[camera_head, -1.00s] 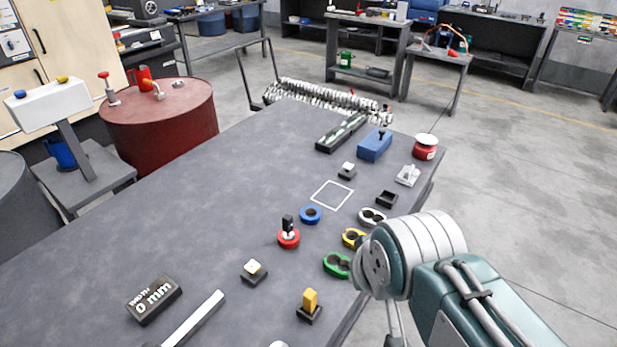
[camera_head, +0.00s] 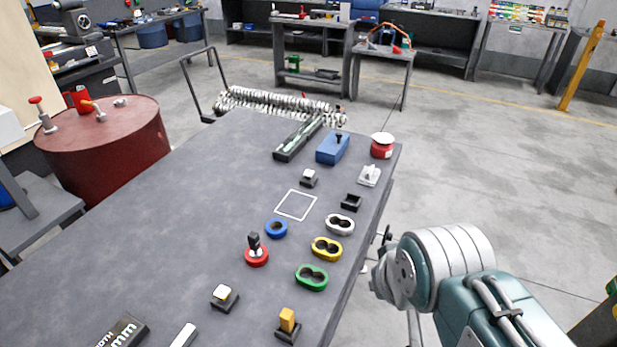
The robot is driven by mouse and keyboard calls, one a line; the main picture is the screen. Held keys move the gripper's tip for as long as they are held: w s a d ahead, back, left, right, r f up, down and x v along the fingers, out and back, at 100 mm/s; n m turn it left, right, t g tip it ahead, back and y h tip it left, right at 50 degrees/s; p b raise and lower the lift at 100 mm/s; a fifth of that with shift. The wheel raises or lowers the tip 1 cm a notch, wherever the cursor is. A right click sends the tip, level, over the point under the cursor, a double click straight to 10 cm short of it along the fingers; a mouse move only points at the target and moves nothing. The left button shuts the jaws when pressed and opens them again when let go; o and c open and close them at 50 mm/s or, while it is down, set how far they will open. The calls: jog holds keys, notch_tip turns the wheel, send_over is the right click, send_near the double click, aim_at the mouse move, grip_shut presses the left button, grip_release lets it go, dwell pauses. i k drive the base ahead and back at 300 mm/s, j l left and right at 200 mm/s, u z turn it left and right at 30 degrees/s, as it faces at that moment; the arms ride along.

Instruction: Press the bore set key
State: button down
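Several small key-like buttons on black bases stand on the grey table. One has a pale cap (camera_head: 225,295) at the front. One has an orange block (camera_head: 287,321) near the front right edge. One has a white cap (camera_head: 309,177) farther back, by a white square outline. I see no readable label telling which is the bore set key. A black display block (camera_head: 122,332) is cut off at the lower left; its lettering is only partly visible. My arm is at the lower right, beside the table's right edge. I cannot make out my gripper's fingers.
Blue (camera_head: 277,228), red (camera_head: 257,256), yellow (camera_head: 327,248), green (camera_head: 312,277) and white (camera_head: 340,226) pieces sit between the keys. A blue box (camera_head: 333,148) and a red round button (camera_head: 382,146) stand at the back. A red barrel (camera_head: 105,145) is left of the table.

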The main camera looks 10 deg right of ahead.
aim_at(308, 174)
jog(key=i+l+u, duration=0.2)
jog(key=i+l, duration=0.15)
jog(key=i, duration=0.2)
jog(key=i+l+u, duration=0.15)
jog(key=i+l, duration=0.3)
jog(key=i, duration=0.05)
